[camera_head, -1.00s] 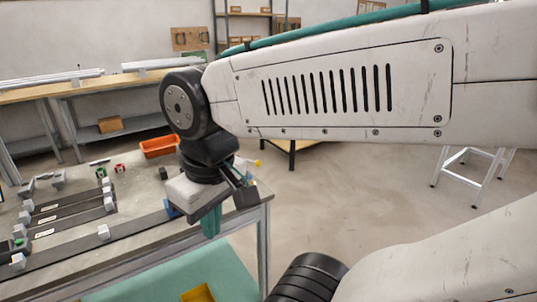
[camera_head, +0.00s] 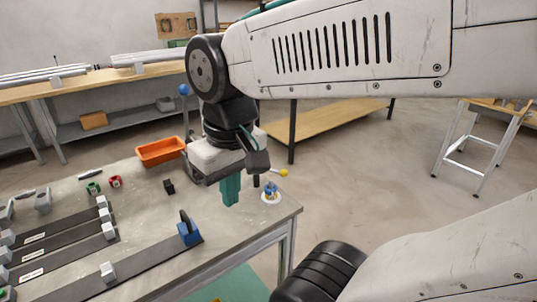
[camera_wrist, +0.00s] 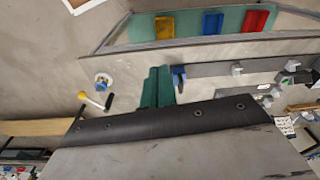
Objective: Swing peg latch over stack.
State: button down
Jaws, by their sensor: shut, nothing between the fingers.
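My gripper (camera_head: 230,190) has teal fingers, pointing down and closed together with nothing between them. It hangs over the near right part of the grey table. A small blue fixture on a round white base (camera_head: 270,197) stands near the table's right corner, right of my fingers and apart from them. Beside it is a yellow-ended lever (camera_head: 284,172), partly behind my wrist. In the wrist view, the fixture (camera_wrist: 103,80) and yellow end (camera_wrist: 82,95) lie left of my fingers (camera_wrist: 157,88). A blue block with a dark upright (camera_head: 188,234) sits at a dark strip's end. I cannot make out a stack clearly.
Dark strips with grey blocks (camera_head: 108,270) cover the table's left part. An orange bin (camera_head: 160,150) and a small black block (camera_head: 169,187) stand farther back. Coloured trays (camera_wrist: 212,23) show in the wrist view. Floor right of the table is open.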

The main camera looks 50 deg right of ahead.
jog(key=w+d+r+m+g+y, duration=0.1)
jog(key=w+d+r+m, duration=0.2)
jog(key=w+d+m, duration=0.65)
jog(key=w+d+f+m+y, duration=0.1)
jog(key=w+d+f+m, duration=0.15)
jog(key=d, duration=1.05)
jog(key=w+d+f+m+y, duration=0.1)
jog(key=d+f+m, duration=0.15)
jog(key=d, duration=0.95)
jog(key=s+a+f, duration=0.1)
jog(key=a+f, duration=0.5)
jog(key=f, duration=0.4)
jog(key=shift+s+g, duration=0.3)
jog(key=shift+s, duration=0.1)
